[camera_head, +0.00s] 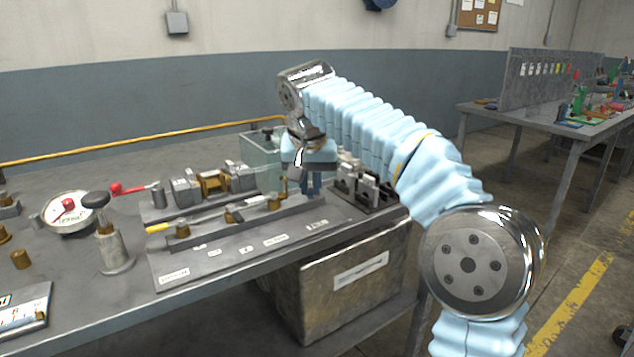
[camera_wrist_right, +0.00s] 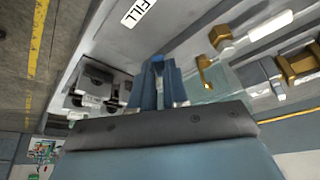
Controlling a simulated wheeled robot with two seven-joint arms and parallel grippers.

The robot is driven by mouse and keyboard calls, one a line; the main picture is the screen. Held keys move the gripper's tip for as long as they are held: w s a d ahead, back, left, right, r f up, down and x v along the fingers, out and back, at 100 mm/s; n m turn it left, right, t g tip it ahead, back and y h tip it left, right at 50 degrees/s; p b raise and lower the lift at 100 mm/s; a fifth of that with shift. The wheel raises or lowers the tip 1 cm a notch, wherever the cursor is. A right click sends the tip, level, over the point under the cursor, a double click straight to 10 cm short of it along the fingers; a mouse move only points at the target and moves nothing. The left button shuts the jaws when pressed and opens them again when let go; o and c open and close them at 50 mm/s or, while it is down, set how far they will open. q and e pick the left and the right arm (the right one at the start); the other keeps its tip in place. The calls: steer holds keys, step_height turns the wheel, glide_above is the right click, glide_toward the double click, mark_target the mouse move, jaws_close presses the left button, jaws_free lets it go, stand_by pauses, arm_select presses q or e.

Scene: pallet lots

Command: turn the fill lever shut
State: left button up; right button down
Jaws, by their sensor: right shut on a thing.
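My right gripper (camera_head: 310,186) points down at the right end of the valve panel (camera_head: 230,255), beside the clear tank. In the right wrist view its blue fingers (camera_wrist_right: 160,72) are close together, near the FILL label (camera_wrist_right: 138,12). It is shut on the fill lever, whose handle is mostly hidden between the fingers, so its angle cannot be read. A brass fitting (camera_wrist_right: 204,72) shows beside the fingers. My left gripper is not in view.
The clear tank (camera_head: 260,158) and metal clamps (camera_head: 362,187) stand close by. A gauge (camera_head: 69,212) and a black-knobbed plunger (camera_head: 112,245) are at the left.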

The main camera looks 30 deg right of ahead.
steer(key=m, duration=0.1)
steer(key=w+a+m+g+h, duration=0.1)
steer(key=m, duration=0.3)
steer(key=shift+w+a+h, duration=0.4)
steer(key=shift+w+a+m+g, duration=0.15)
steer(key=shift+w+m+g, duration=0.3)
steer(key=shift+m, duration=0.65)
steer(key=shift+w+a+m+g, duration=0.15)
steer(key=shift+w+m+g, duration=0.25)
steer(key=shift+m, duration=0.7)
steer(key=shift+h, duration=0.3)
steer(key=c, duration=1.1)
jaws_free()
steer(key=shift+a+r, duration=0.2)
steer(key=shift+r, duration=0.3)
steer(key=s+a, duration=0.1)
steer(key=a, duration=0.7)
steer(key=s+a, duration=0.1)
steer(key=a, duration=0.2)
steer(key=shift+s+a, duration=0.3)
steer(key=shift+a, duration=0.1)
